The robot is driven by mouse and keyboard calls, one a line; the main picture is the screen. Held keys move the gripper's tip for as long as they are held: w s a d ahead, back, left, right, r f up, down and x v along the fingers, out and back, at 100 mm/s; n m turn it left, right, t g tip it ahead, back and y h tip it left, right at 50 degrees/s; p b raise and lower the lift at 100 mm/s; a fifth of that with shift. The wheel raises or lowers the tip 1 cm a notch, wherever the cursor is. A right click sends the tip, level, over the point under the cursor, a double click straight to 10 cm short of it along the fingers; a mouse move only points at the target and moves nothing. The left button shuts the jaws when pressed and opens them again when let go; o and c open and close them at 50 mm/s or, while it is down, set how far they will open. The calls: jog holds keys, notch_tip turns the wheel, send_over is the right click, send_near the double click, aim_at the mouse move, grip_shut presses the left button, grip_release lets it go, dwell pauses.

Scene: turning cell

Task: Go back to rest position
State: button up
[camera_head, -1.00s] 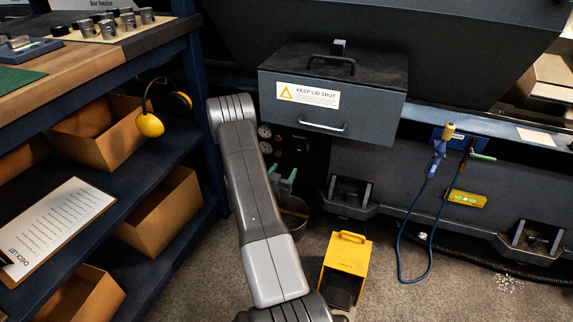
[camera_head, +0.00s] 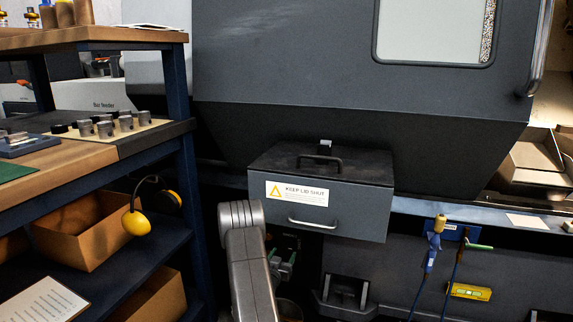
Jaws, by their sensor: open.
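My arm rises from the bottom edge, its grey elbow in front of the dark machine base. My gripper (camera_head: 284,264) shows partly just right of the arm, below the grey lidded box. Its fingers are small in view and stand apart, with nothing seen between them. The arm hides part of it.
The grey box (camera_head: 340,222) marked "KEEP LID SHUT" juts out above my gripper, its lid down. A blue shelf rack (camera_head: 178,80) with cardboard bins (camera_head: 75,243) and yellow earmuffs (camera_head: 136,222) stands close left. Cabled tools (camera_head: 434,245) hang at right.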

aim_at(287, 248)
jog(key=b+x, duration=0.1)
jog(key=x, duration=0.3)
jog(key=shift+w+f, duration=0.1)
jog(key=shift+w, duration=0.05)
jog(key=shift+n+p, duration=0.3)
jog(key=shift+p, duration=0.2)
